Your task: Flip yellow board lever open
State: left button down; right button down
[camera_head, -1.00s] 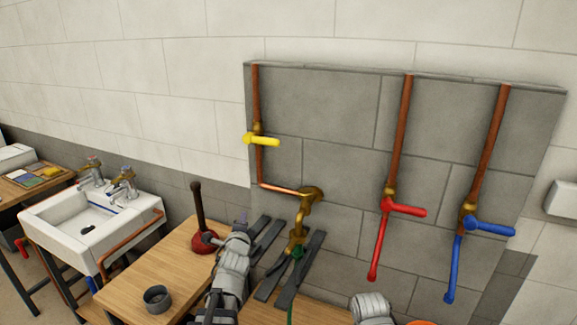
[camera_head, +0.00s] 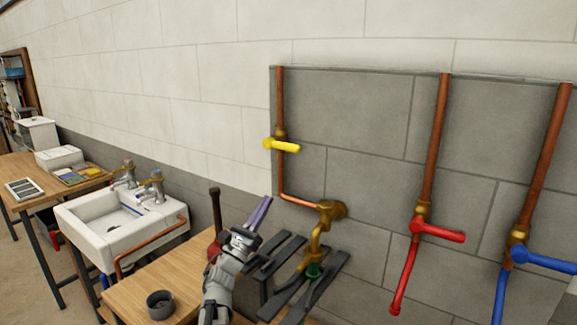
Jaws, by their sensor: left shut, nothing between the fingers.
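The yellow lever (camera_head: 282,145) sits on a brass valve on the left copper pipe of the grey board (camera_head: 350,110). It points sideways to the right, across the upright pipe. My left gripper (camera_head: 261,212) is below and a little left of the lever, clear of it. Its purple-grey fingers are together, pointing up, with nothing between them. My right gripper is out of the frame.
A red lever (camera_head: 437,231) and a blue lever (camera_head: 545,260) are on pipes to the right. A brass tap (camera_head: 318,235) stands out below the yellow valve, beside dark slats (camera_head: 300,285). A plunger (camera_head: 215,215), a grey cup (camera_head: 160,304) and a white sink (camera_head: 110,228) are left.

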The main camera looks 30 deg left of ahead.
aim_at(282, 146)
pick_arm(q)
jog(key=s+a+r+p+x, duration=0.1)
jog(key=r+p+x, duration=0.1)
jog(key=p+x, duration=0.7)
jog(key=shift+w+d+r, duration=0.5)
jog(key=shift+w+r, duration=0.75)
jog(key=shift+w, duration=0.1)
jog(key=shift+r+p, duration=0.1)
jog(key=shift+p, duration=0.25)
